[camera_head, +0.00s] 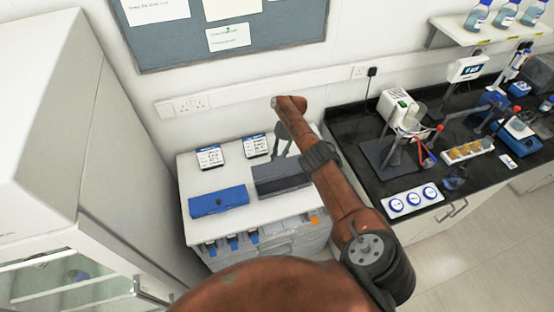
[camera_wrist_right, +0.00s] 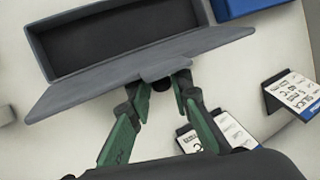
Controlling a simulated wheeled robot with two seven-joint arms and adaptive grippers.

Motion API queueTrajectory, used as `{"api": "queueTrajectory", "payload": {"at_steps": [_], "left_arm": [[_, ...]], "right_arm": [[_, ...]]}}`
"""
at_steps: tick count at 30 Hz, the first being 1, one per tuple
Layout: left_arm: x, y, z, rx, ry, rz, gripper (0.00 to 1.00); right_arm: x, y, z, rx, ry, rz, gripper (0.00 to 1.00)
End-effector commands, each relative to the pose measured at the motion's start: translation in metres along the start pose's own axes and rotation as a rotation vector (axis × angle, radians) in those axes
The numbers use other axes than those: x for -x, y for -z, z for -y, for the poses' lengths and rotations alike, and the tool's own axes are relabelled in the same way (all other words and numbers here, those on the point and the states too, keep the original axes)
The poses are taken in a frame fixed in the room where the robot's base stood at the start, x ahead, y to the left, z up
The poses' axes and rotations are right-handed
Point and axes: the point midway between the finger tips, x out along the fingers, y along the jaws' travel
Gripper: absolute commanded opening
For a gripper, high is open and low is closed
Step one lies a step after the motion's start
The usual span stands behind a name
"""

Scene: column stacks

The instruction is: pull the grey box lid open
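The grey box (camera_head: 268,186) sits on the white cabinet top, partly hidden by my right arm in the head view. In the right wrist view its dark inside (camera_wrist_right: 110,38) shows, and the grey lid (camera_wrist_right: 110,88) is swung open, tilted toward my gripper. A tab (camera_wrist_right: 168,68) sticks out from the lid's middle. My right gripper (camera_wrist_right: 163,90) is at this tab, its green fingers apart on either side with a gap between them. The fingertips are partly hidden at the lid edge. My left gripper is not in view.
A blue box (camera_head: 218,201) stands left of the grey box. Two label cards (camera_head: 209,157) (camera_head: 256,145) stand behind. A black bench (camera_head: 350,165) with lab equipment is to the right. A tall white cabinet (camera_head: 110,130) is to the left.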

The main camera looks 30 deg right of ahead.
Motion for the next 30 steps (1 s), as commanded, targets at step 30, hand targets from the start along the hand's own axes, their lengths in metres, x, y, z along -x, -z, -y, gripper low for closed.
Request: {"api": "queueTrajectory", "payload": {"at_steps": [30], "left_arm": [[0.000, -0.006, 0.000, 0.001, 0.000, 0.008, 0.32]], "right_arm": [[0.066, 0.002, 0.002, 0.007, -0.004, -0.008, 0.31]]}}
